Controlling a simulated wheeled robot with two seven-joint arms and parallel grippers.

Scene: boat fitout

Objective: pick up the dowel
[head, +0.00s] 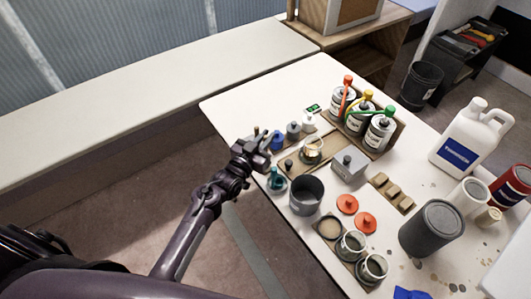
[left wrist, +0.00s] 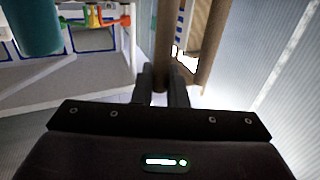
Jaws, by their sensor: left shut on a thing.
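My left gripper (head: 262,145) is at the left edge of the white table, above the small pots there. In the left wrist view its two fingers (left wrist: 161,88) are closed around a brown round rod, the dowel (left wrist: 163,40), which stands out beyond the fingertips. In the head view the dowel is too small and too covered by the gripper to make out clearly. My right gripper is in neither view.
Close to the gripper are a blue pot (head: 278,141), a teal pot (head: 276,181) and a dark grey cup (head: 306,195). Capped cans (head: 379,135), a white jug (head: 470,140) and a dark canister (head: 432,228) stand further right. The floor left of the table is clear.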

